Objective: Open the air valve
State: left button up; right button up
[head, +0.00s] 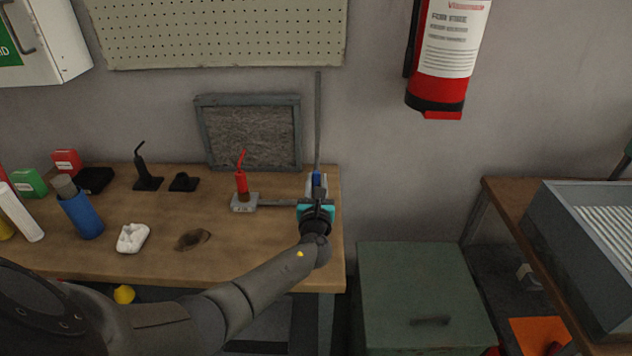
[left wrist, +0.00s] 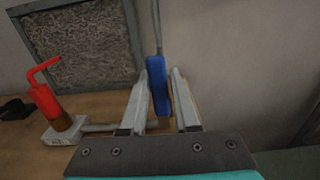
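The air valve's blue lever (head: 317,179) is at the right end of the workbench, in line with a thin grey vertical pipe (head: 318,120) on the wall. In the left wrist view the blue lever (left wrist: 158,86) stands upright between the two fingers of my left gripper (left wrist: 160,100). The fingers are apart, with the lever close to the right one; I cannot tell whether either touches it. In the head view my left gripper (head: 317,190) is at the valve and partly hides its lower part. My right gripper is not in view.
A red bent-spout bottle (head: 241,184) stands on a grey block (head: 244,203) just left of the valve, with a horizontal pipe (head: 280,203) running right from it. A framed filter panel (head: 249,133) leans on the wall behind. A green cabinet (head: 415,290) stands right of the bench.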

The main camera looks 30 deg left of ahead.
pick_arm(q)
jog(key=o, duration=0.4)
jog(key=shift+c, duration=0.2)
jog(key=shift+s, duration=0.1)
jog(key=p+v, duration=0.3)
jog(key=v, duration=1.2)
jog(key=shift+d, duration=0.15)
